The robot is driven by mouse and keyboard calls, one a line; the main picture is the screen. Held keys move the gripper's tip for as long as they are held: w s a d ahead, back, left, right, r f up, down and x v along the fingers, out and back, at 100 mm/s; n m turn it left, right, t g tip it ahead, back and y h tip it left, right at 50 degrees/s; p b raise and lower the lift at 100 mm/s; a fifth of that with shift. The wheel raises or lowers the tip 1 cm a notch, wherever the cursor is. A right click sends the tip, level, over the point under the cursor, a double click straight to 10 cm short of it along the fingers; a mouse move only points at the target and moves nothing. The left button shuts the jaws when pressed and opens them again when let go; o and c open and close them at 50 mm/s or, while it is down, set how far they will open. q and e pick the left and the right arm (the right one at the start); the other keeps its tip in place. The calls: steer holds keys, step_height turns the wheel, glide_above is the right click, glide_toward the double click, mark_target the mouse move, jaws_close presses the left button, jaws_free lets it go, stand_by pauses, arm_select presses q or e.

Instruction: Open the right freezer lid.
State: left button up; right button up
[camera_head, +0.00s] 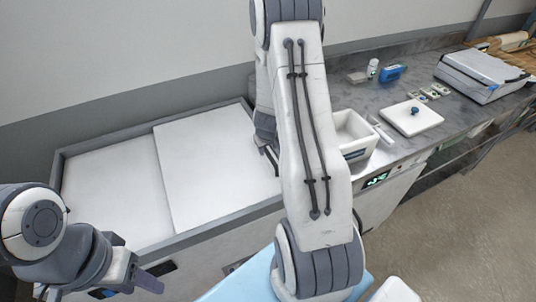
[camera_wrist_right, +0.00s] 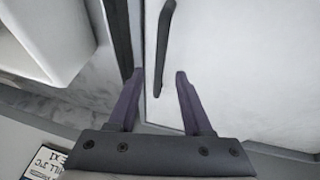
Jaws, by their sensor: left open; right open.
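The chest freezer's right lid (camera_head: 208,165) is a flat white panel beside the left lid (camera_head: 112,190). No open gap shows, but my right arm hides its right end. In the right wrist view the white lid (camera_wrist_right: 225,70) carries a dark bar handle (camera_wrist_right: 165,42). My right gripper (camera_wrist_right: 159,75) is open, with its fingertips spread at the handle's near end; I cannot tell if they touch it. In the head view this gripper is mostly hidden behind my arm. My left gripper (camera_head: 100,288) is open and empty, low at the left, in front of the freezer.
The freezer's grey rim (camera_head: 100,142) frames the lids. Right of it, a white bin (camera_head: 352,128) stands on the grey counter, with a white board (camera_head: 411,118), a blue item (camera_head: 391,73) and a grey case (camera_head: 482,75) beyond. The bin is close to my right gripper.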

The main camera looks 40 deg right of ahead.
mark_target(268, 153)
steer(key=shift+x, duration=2.4)
steer(key=shift+w, duration=0.1)
jaws_close()
